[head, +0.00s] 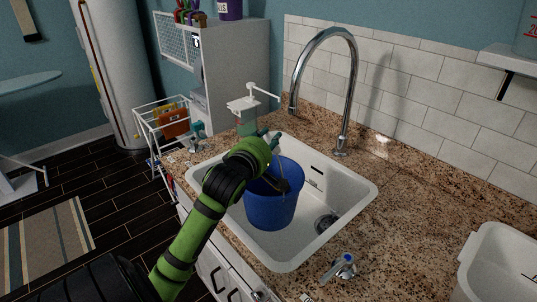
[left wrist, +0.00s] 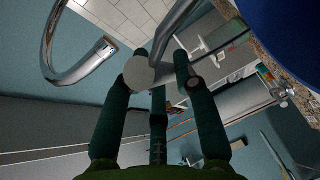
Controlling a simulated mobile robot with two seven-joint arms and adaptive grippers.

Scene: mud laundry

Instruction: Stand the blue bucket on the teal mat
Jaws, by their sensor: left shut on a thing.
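The blue bucket (head: 272,208) is upright within the outline of the white sink (head: 345,205) in the head view; I cannot tell whether its base touches the sink bottom. Its blue side shows at the upper right of the left wrist view (left wrist: 290,40). My left gripper (head: 270,138) is at the bucket's top, mostly hidden behind my green wrist. In the left wrist view its dark teal fingers (left wrist: 150,80) are shut on a grey bar with a round end, which looks like the bucket's handle. The teal mat is not seen. My right gripper is not in view.
A tall chrome faucet (head: 350,90) rises behind the sink. A pump bottle (head: 246,118) stands at the sink's back left corner. A small tap (head: 343,266) is at the front. Bare granite counter (head: 410,205) lies to the right, before a white tub (head: 500,265).

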